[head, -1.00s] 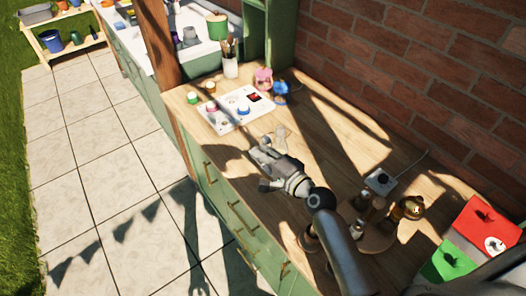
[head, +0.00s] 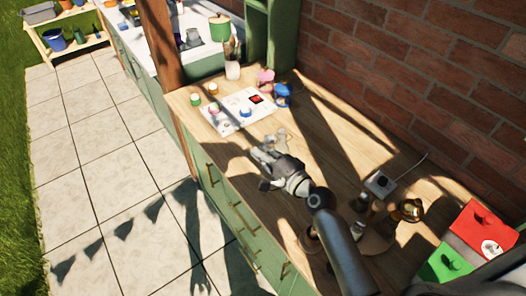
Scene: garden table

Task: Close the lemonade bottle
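A small clear, bottle-shaped object (head: 281,137) stands on the wooden counter, just beyond my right gripper; it may be the lemonade bottle, but it is too small to tell whether a cap sits on it. My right gripper (head: 260,168) is low over the middle of the counter. Its fingers look spread, with nothing clearly visible between them. I cannot tell whether it touches the clear object. My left gripper is not in view.
A white panel (head: 227,121) with coloured knob-like pieces lies at the counter's far end. Pink (head: 265,76) and blue (head: 282,92) items stand beside it. A round wooden board (head: 376,242) with small bottles, a socket box (head: 380,183) and red (head: 480,226) and green boxes are nearer.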

